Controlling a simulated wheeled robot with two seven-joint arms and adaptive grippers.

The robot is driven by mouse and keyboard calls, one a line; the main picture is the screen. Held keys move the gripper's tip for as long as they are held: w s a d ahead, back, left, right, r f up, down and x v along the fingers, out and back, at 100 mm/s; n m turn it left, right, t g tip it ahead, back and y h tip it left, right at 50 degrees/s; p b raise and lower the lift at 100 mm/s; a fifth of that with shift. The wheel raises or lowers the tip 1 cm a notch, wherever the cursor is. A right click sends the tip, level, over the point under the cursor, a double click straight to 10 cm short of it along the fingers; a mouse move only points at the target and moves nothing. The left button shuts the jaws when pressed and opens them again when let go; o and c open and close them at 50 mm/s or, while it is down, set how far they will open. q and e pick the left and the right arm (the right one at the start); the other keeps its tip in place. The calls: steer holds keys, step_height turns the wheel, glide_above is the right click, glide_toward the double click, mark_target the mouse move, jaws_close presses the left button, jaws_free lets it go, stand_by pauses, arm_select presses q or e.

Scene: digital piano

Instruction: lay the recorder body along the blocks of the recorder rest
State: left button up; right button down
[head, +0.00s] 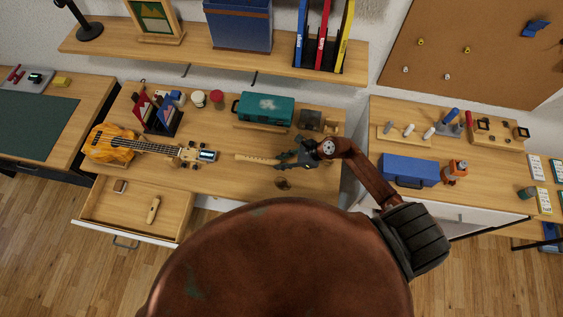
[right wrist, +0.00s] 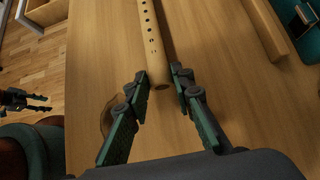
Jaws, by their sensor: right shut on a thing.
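The recorder body is a pale wooden tube with finger holes (right wrist: 152,42). In the head view it (head: 255,159) points left over the middle of the piano-side table. My right gripper (head: 296,158) is shut on its right end; in the right wrist view the fingertips (right wrist: 161,80) flank that end. I cannot tell whether the tube touches the tabletop. A low wooden bar (head: 262,127) lies along the front of the teal case, perhaps the recorder rest; its blocks are not clear. My left gripper (right wrist: 25,101) shows small at the left of the right wrist view, fingers apart and empty.
The teal case (head: 265,108) and a dark box (head: 311,120) stand behind the tube. A ukulele (head: 140,146) lies to its left. A small dark brown thing (head: 283,184) sits near the front edge. An open drawer (head: 135,208) juts out at lower left.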

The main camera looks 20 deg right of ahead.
steer(key=shift+f, duration=0.45)
arm_select(q)
steer(key=shift+w, duration=0.7)
arm_select(e)
steer(key=shift+f, duration=0.1)
steer(key=c, duration=2.1)
jaws_free()
steer(key=o, duration=0.4)
arm_select(q)
steer(key=shift+s+f, duration=0.1)
steer(key=shift+s, duration=0.25)
arm_select(e)
steer(key=shift+o, duration=0.2)
